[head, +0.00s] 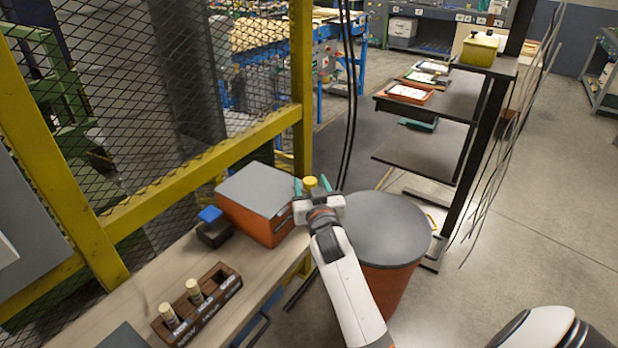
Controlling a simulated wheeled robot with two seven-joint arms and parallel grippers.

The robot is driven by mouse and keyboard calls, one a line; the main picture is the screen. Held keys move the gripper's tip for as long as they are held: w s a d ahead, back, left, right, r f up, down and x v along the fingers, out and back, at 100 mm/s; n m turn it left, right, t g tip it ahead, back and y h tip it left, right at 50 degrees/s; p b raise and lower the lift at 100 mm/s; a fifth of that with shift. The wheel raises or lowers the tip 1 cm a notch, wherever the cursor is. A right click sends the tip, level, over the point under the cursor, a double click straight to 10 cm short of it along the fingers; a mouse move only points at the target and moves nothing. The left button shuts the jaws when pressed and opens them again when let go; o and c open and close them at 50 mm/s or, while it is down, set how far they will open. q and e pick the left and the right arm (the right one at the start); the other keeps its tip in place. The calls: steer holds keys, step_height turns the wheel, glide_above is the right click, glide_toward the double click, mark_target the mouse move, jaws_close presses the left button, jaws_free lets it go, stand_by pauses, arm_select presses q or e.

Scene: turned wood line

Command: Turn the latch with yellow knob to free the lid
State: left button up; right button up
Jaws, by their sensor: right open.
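An orange box with a flat grey lid (262,190) stands at the far end of the wooden bench. The lid lies level on the box. A yellow knob (310,182) shows at the box's right side, between the fingertips of my right gripper (312,186). That gripper is open, with one greenish finger on each side of the knob. I cannot tell whether either finger touches it. The latch body under the knob is hidden by the gripper. My left gripper is not in view.
A blue-topped dark block (211,226) and a wooden rack with pale pegs (198,304) are on the bench (150,265). A yellow-framed mesh fence (190,172) runs behind it. An orange drum with a grey top (385,228) stands close at the right.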

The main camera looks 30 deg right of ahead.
steer(key=shift+x, duration=0.8)
steer(key=shift+w, duration=0.15)
